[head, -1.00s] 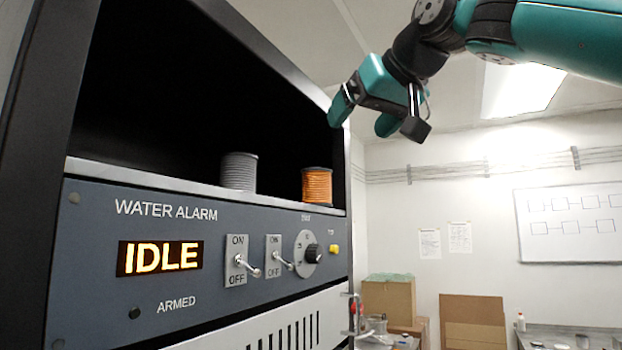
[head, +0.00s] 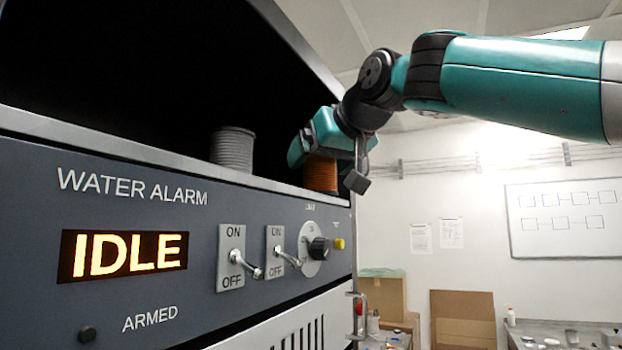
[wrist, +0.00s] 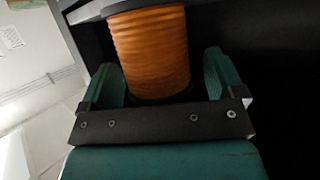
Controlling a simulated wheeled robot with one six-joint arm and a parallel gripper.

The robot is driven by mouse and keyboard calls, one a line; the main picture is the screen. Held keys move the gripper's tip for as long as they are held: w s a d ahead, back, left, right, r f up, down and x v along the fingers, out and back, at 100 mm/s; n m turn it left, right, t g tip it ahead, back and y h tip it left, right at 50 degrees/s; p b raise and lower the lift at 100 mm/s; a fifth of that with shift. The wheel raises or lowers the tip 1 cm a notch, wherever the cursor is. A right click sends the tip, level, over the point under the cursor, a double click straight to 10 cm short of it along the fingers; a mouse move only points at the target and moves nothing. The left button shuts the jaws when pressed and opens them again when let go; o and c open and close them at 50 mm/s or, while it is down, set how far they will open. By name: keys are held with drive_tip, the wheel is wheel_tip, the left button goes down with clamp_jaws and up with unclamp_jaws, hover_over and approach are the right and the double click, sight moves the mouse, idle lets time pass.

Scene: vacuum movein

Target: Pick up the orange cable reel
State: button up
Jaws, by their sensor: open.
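The orange cable reel (head: 321,174) stands upright on the ledge of the dark rack opening, at its right end. My gripper (head: 312,160) is at the reel and hides its upper part in the head view. In the wrist view the orange reel (wrist: 148,50) sits between the two teal fingers of my gripper (wrist: 165,80). The fingers are open, one on each side of it. A gap shows at the left finger; on the right the finger is close, and I cannot tell if it touches.
A grey reel (head: 233,148) stands to the left on the same ledge. Below is the alarm panel (head: 120,310) with toggle switches (head: 241,264), a knob (head: 319,248) and a yellow button (head: 340,244). Cardboard boxes (head: 462,318) stand against the back wall.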

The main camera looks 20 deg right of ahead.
drive_tip(key=shift+w+d+f, duration=0.1)
drive_tip(key=shift+w+f, duration=0.05)
drive_tip(key=shift+w, duration=0.25)
drive_tip(key=shift+s, duration=0.15)
drive_tip(key=c, duration=0.7)
drive_tip(key=shift+c, duration=1.4)
